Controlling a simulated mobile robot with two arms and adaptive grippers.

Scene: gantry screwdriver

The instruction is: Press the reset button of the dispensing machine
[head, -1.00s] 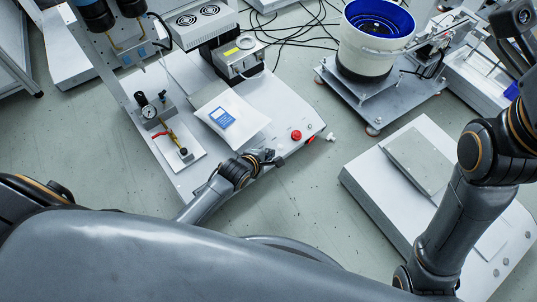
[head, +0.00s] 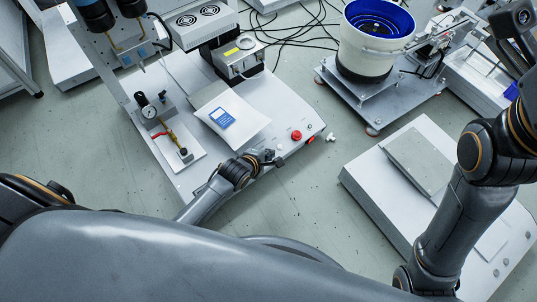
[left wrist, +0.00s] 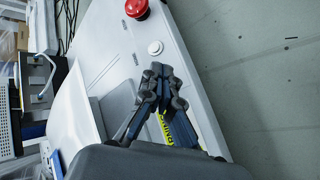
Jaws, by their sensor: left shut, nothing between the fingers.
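The dispensing machine is a white slanted base (head: 265,97) in the middle of the head view. A red mushroom button (head: 296,135) stands near its right end, and it also shows at the top of the left wrist view (left wrist: 136,9). A white round button (left wrist: 154,48) sits beside the red one in the left wrist view; I see no label on it. My left gripper (head: 269,157) is over the machine's front edge, shut and empty. In the left wrist view its fingertips (left wrist: 163,72) are just short of the white button, apparently apart from it. My right gripper is not in view.
A blue-lined bowl feeder (head: 376,38) stands behind right. Another white base (head: 370,182) is at right, with bare floor between.

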